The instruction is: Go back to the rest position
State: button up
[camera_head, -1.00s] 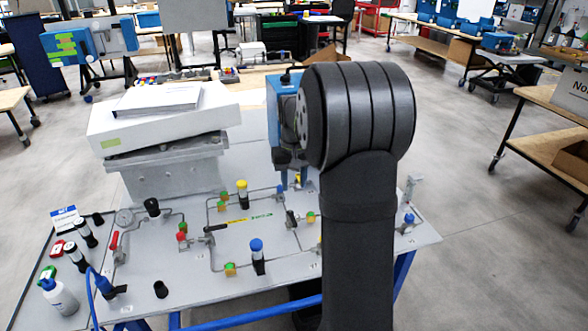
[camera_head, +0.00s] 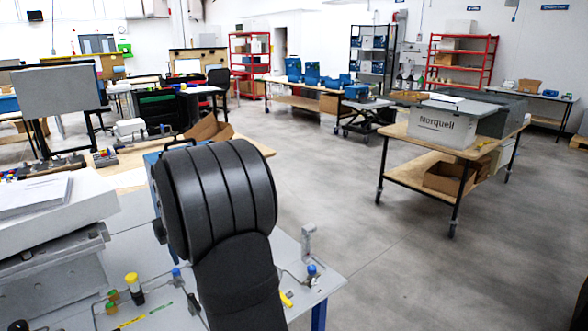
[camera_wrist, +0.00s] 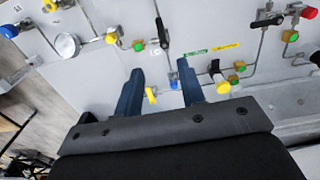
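My gripper (camera_wrist: 160,70) shows in the wrist view with its two dark blue fingers apart and nothing held between them. It is above the light grey analyser panel (camera_wrist: 95,85), which carries thin tubing and coloured fittings. A yellow-capped fitting (camera_wrist: 151,95) and a small blue fitting (camera_wrist: 173,84) show in the gap between the fingers. A black-handled valve (camera_wrist: 162,34) lies beyond the fingertips. In the head view my black arm stands in front of the panel (camera_head: 310,272) and covers part of it. My gripper's fingers are hidden there.
A white case (camera_head: 75,215) with papers on it stands at the left of the panel. A cart with a grey box marked Norquell (camera_head: 440,128) stands to the right. Open floor (camera_head: 410,275) lies between the panel and that cart.

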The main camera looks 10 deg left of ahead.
notch_tip(320, 180, down, 17)
dwell(0.5)
jog(key=shift+r, duration=0.1)
jog(key=shift+f, duration=0.2)
jog(key=shift+s+a+r+m, duration=0.1)
jog(key=shift+s+a+m, duration=0.1)
jog(key=shift+m, duration=0.45)
jog(key=shift+s+a+m, duration=0.1)
jog(key=shift+a+m, duration=0.1)
jog(key=shift+m, duration=0.45)
dwell(1.0)
